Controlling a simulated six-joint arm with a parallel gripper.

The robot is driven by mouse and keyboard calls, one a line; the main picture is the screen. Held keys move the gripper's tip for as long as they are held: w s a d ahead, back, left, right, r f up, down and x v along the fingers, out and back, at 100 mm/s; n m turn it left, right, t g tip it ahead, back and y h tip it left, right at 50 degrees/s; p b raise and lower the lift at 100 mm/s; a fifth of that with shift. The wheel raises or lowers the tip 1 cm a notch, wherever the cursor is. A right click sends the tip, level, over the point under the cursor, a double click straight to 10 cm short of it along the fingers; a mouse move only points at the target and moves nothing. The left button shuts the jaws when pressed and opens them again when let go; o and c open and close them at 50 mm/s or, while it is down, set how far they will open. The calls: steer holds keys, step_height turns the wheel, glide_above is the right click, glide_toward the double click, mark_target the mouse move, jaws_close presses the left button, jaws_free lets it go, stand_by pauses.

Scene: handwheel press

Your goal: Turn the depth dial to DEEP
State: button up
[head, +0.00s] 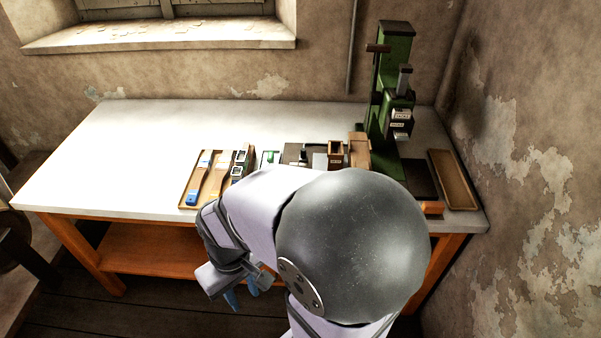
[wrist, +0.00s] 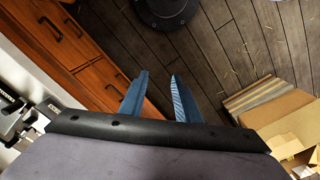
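The green press (head: 391,85) stands at the back right of the bench. Small pale label plates (head: 401,114) show on its head; their lettering is too small to read. I cannot make out the depth dial for certain; my arm hides the bench area in front of the press. My gripper (head: 243,297) hangs low in front of the bench's front edge, well away from the press. In the wrist view its two blue fingers (wrist: 160,77) stand apart with only floor between them, open and empty.
A wooden tray (head: 183,202) with several tools lies on the white bench (head: 130,140). Small boxes and blocks (head: 335,152) stand mid-bench, and an empty tray (head: 455,180) at right. The left bench top is clear. Cardboard boxes (wrist: 287,120) and drawers (wrist: 75,50) show in the wrist view.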

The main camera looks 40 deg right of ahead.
steer(key=w+d+m+t+h, duration=0.25)
steer(key=w+d+m, duration=0.45)
steer(key=w+d, duration=1.65)
steer(key=d+m, duration=0.2)
steer(key=d, duration=1.2)
steer(key=shift+t+h, duration=0.35)
steer(key=shift+a+p+x, duration=0.1)
steer(key=shift+p+x, duration=0.5)
steer(key=shift+x, duration=1.3)
steer(key=shift+a+p+x, duration=0.15)
steer(key=shift+p+x, duration=0.45)
steer(key=shift+x, duration=1.3)
steer(key=shift+f, duration=0.1)
steer(key=shift+c, duration=0.3)
jaws_close()
